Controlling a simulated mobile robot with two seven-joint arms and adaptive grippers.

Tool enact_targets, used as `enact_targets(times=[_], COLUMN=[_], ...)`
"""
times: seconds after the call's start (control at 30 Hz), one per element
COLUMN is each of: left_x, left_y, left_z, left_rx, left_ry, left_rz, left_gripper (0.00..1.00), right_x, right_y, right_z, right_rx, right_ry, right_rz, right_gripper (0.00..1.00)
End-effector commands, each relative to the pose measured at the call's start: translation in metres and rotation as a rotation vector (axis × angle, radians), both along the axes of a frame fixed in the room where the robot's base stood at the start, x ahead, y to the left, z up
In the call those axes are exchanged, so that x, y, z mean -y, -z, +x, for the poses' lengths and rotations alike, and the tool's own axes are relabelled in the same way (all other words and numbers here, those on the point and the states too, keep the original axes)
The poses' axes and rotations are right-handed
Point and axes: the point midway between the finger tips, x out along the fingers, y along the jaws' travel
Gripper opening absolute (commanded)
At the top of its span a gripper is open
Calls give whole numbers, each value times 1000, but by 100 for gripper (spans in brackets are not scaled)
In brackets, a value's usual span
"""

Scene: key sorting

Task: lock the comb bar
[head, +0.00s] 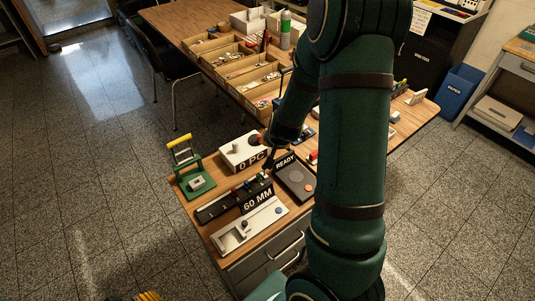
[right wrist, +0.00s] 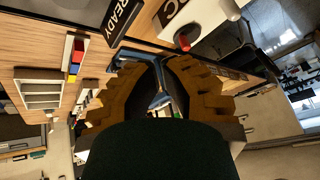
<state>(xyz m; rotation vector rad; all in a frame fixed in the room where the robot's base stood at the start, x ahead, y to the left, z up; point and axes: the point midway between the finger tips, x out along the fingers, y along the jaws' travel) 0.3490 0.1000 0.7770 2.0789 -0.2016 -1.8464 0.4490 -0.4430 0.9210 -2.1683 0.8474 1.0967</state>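In the head view a long black bar (head: 217,206) with small coloured pieces along it lies behind a "60 MM" label; I cannot tell for sure that this is the comb bar. My right arm comes down over the table, and its gripper (head: 267,143) is small and partly hidden near the white "0 PC" box (head: 232,157). In the right wrist view my right gripper (right wrist: 162,63) has its two tan stepped fingers curved around a blue-grey piece (right wrist: 160,98); contact is unclear. A yellow-black part at the bottom edge is too cropped to identify as my left gripper.
A green stand with a yellow handle (head: 181,148) is at the left table edge. A dark "READY" pad (head: 297,181) lies right of the bar. A light metal fixture (head: 232,237) lies in front. Wooden bins (head: 225,58) stand farther back. My right arm blocks much of the table's right side.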

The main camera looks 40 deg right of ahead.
Motion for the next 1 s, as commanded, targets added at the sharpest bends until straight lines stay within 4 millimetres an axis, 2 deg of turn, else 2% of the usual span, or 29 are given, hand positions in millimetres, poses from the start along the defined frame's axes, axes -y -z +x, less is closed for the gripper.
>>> enact_targets(times=[0.37, 0.93, 1.0], left_x=[0, 1, 0], left_y=[3, 37, 37], left_z=[-1, -2, -2], left_rx=[-2, -4, -4], left_ry=[1, 8, 8], left_rz=[0, -1, -1], left_gripper=[47, 47, 47], right_x=[2, 29, 20], right_y=[6, 87, 88], right_z=[2, 46, 41], right_rx=[-1, -1, -1], right_ry=[1, 0, -2], right_rz=[0, 0, 2], right_gripper=[0, 0, 0])
